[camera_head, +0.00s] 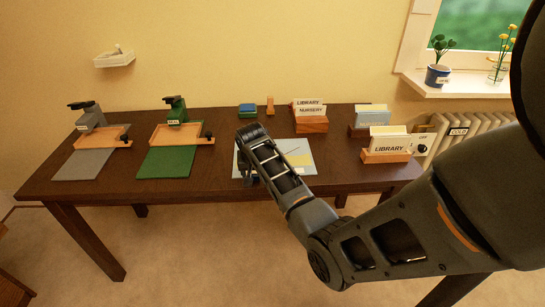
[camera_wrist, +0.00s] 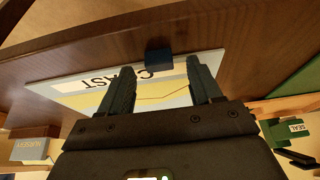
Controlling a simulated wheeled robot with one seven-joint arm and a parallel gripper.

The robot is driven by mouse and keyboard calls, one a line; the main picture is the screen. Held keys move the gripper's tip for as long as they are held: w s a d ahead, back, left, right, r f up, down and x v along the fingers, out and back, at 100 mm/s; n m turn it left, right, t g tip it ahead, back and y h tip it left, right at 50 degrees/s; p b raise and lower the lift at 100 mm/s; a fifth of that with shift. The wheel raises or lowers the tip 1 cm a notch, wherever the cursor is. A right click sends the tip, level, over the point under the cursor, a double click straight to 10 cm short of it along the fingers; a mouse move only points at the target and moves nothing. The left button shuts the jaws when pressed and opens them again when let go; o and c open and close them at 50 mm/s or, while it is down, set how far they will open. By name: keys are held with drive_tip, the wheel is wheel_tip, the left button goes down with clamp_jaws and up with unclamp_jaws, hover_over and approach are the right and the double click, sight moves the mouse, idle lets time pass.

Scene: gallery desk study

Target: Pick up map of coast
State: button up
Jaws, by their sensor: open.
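The map of coast (camera_head: 301,156) is a flat, pale sheet with blue and yellow areas, lying on the middle of the dark wooden desk. In the wrist view the map (camera_wrist: 72,88) shows upside-down lettering, partly hidden by a finger, and a thin line across it. A small dark blue block (camera_wrist: 158,57) sits at the map's edge, in line with the gap between my fingers. My gripper (camera_head: 248,180) is over the map's left front part. In the wrist view my gripper (camera_wrist: 160,72) is open, with nothing clearly held. Whether the fingertips touch anything cannot be told.
A green press labelled SEAL (camera_head: 175,110) and a grey press (camera_head: 90,115) stand at left with trays and mats. Wooden card holders (camera_head: 311,123) marked LIBRARY and NURSERY stand behind; another LIBRARY holder (camera_head: 387,155) is at right. A blue pad (camera_head: 247,110) lies at the back.

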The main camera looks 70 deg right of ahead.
drive_tip(key=shift+d+f, duration=0.15)
drive_tip(key=shift+f, duration=0.45)
drive_tip(key=shift+c, duration=0.5)
clamp_jaws()
drive_tip(key=shift+w+r, duration=0.1)
